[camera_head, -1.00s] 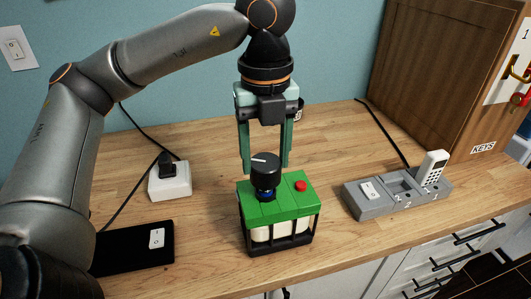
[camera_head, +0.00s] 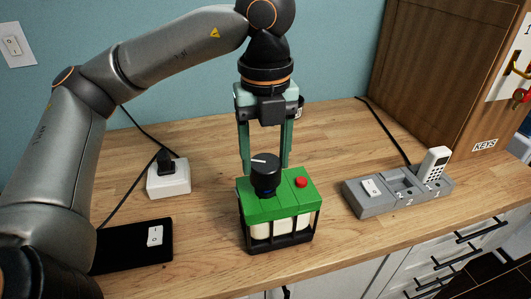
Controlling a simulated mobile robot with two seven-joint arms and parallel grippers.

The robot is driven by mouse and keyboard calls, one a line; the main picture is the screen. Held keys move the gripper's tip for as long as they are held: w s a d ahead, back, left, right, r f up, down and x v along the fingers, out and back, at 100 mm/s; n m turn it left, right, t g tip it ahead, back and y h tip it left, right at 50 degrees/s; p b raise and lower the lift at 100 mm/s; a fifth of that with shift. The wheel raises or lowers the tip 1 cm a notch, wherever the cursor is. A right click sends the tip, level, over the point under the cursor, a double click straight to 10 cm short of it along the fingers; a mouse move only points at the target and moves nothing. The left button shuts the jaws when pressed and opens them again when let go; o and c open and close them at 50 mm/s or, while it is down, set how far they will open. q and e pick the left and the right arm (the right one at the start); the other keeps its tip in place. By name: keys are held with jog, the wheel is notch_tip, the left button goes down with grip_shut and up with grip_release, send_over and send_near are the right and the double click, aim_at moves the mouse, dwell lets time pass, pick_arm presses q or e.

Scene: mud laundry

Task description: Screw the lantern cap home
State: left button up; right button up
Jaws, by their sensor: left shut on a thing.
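The lantern (camera_head: 283,203) is a green-topped box with pale cells in a black frame, standing upright on the counter. Its black cap (camera_head: 265,172), with a white line on top, sits upright on the left part of the green top. A little blue shows at the cap's base. My left gripper (camera_head: 265,165) points straight down over the lantern, one finger on each side of the cap. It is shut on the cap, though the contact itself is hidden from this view. My right gripper is not in view.
A red button (camera_head: 301,182) is on the lantern's top. A white box with a black plug (camera_head: 168,178) and a black panel with a switch (camera_head: 133,247) stand left. A grey tray (camera_head: 390,199) with a white handset (camera_head: 435,163) stands right. Bare counter lies between them.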

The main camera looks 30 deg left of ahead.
pick_arm(q)
jog(key=shift+f+b, duration=1)
jog(key=shift+f, duration=0.15)
dwell(3.2)
jog(key=shift+m, duration=0.3)
jog(key=shift+c, duration=0.2)
jog(key=shift+m, duration=1.4)
jog(key=shift+r+m, duration=0.1)
jog(key=shift+m, duration=0.7)
jog(key=shift+m+p, duration=0.35)
jog(key=shift+m, duration=0.35)
jog(key=shift+m+p, duration=0.3)
jog(key=shift+m, duration=1.2)
